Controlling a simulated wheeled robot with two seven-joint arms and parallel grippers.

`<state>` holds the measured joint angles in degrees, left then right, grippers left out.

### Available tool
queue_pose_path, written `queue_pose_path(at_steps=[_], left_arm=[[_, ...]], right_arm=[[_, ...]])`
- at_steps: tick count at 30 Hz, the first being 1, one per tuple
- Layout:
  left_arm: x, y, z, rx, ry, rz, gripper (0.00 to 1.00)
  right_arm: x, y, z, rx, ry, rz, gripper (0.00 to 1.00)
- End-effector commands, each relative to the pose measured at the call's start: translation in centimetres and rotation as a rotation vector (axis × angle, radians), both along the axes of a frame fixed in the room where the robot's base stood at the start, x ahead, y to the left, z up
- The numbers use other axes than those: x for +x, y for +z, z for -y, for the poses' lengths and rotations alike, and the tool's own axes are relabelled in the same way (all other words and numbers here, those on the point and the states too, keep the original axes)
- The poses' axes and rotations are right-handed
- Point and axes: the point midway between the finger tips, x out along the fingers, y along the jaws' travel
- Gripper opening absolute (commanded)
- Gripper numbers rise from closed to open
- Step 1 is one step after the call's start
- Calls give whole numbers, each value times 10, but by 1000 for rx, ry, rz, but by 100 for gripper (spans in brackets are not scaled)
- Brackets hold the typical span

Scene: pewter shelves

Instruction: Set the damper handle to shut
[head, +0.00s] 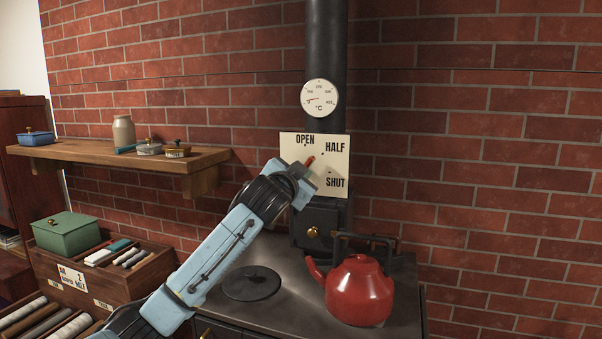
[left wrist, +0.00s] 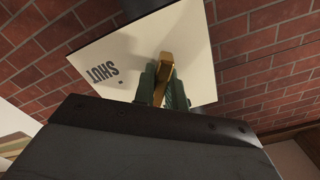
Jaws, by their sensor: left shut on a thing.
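The damper plate (head: 338,160) is a cream board on the stove pipe, marked OPEN at the top, HALF to the upper right and SHUT at the lower right. The damper handle's red tip (head: 310,160) shows above my left gripper (head: 305,174) and points up and right, roughly between OPEN and HALF. My gripper hides the rest of the handle in the head view. In the left wrist view, the green fingers (left wrist: 163,88) are closed around the brass-coloured handle (left wrist: 166,66), in front of the plate (left wrist: 125,60). My right gripper is not in view.
A red kettle (head: 360,290) stands on the dark stove top (head: 300,318), below and right of my gripper. A wooden shelf (head: 120,152) with small pots is at the left. A round gauge (head: 320,98) sits above the plate. The brick wall at right is clear.

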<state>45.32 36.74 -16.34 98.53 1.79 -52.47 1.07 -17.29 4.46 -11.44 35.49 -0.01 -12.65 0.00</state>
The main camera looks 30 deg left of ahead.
Motion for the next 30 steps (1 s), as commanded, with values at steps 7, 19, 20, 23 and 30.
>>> queue_pose_path(at_steps=[7, 19, 20, 23, 30], left_arm=[[0, 3, 0, 130, 0, -35, 0], [0, 3, 0, 485, 0, -122, 0], [0, 3, 0, 513, -1, -129, 0], [0, 3, 0, 600, 0, -149, 0], [0, 1, 0, 778, 0, -191, 0]], right_arm=[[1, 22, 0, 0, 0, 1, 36], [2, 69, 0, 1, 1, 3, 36], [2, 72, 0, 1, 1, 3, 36], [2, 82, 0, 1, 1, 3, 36], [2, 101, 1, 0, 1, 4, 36]])
